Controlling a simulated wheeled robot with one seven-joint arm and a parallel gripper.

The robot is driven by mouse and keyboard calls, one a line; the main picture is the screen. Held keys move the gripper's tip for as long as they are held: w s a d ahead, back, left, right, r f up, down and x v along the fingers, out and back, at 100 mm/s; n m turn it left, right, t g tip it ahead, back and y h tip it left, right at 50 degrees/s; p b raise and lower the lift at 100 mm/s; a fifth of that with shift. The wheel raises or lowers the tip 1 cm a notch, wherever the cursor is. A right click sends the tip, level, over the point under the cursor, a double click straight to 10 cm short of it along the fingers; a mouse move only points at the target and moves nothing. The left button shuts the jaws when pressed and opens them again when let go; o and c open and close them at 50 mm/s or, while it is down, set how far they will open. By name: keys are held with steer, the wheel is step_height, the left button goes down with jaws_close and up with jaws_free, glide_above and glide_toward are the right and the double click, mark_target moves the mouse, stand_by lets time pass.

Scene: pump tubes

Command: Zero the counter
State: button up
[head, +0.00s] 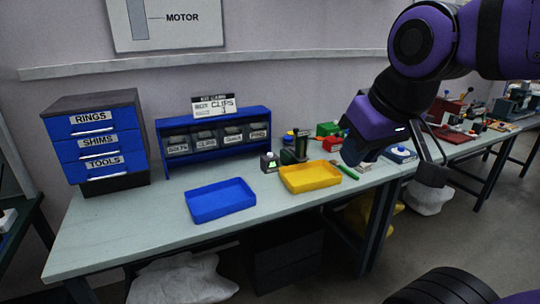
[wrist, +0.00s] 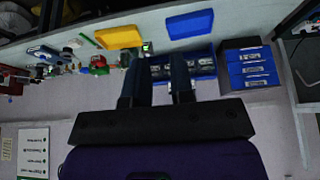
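The counter looks to be the small dark box with a lit green display (head: 269,162), standing on the bench behind the gap between the blue and yellow trays. In the wrist view a small box with a green glint (wrist: 147,47) is probably the same counter, partly hidden by a finger. Its digits and any button are too small to read. My gripper (wrist: 157,62) shows two dark fingers apart with nothing between them.
A blue tray (head: 220,201) and a yellow tray (head: 310,177) lie at the front. A dark green device (head: 295,148) stands right beside the counter. A blue clip rack (head: 214,137) and drawers (head: 98,140) stand at the back left. A green pen (head: 347,171) lies right of the yellow tray.

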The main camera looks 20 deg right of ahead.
jaws_close()
stand_by(1.4)
